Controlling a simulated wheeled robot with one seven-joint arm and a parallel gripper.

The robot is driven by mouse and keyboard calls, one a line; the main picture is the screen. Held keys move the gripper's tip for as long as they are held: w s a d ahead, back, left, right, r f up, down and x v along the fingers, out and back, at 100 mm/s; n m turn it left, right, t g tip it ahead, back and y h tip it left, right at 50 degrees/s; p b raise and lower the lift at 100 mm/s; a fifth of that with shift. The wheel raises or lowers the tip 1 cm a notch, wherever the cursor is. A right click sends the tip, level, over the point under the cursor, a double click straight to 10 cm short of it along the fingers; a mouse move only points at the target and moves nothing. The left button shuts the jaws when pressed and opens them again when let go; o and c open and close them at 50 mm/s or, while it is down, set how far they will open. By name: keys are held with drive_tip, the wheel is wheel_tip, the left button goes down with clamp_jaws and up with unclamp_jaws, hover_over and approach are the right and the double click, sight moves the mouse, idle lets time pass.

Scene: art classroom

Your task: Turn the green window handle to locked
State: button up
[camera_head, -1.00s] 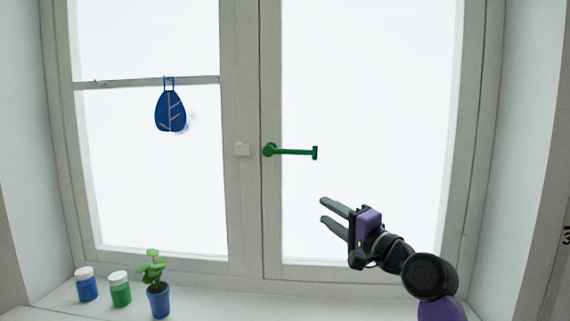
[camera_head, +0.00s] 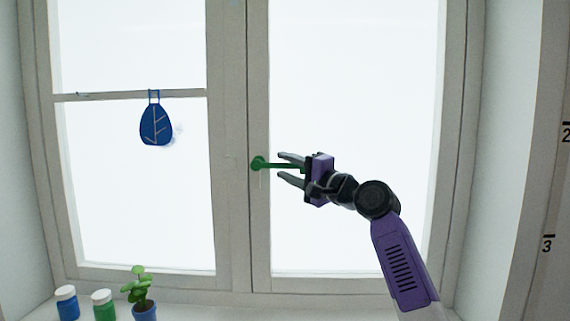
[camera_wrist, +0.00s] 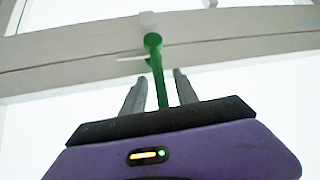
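The green window handle (camera_head: 258,163) is mounted on the middle window frame. Its bar points level to the right, over the right pane. My gripper (camera_head: 280,166) is at the bar, one finger above it and one below, with the outer end of the bar hidden behind the gripper. In the wrist view the handle's round pivot (camera_wrist: 152,41) shows ahead, and its bar runs back between the two fingers of my gripper (camera_wrist: 159,76). The fingers are apart with gaps beside the bar, so the gripper is open around it.
On the sill at lower left stand a blue jar (camera_head: 67,306), a green jar (camera_head: 104,309) and a potted plant (camera_head: 143,309). The space around the handle is otherwise clear.

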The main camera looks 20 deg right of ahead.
drive_tip(key=shift+w+a, duration=0.2)
drive_tip(key=shift+w, duration=0.1)
drive_tip(key=shift+c, duration=0.5)
clamp_jaws()
idle(0.8)
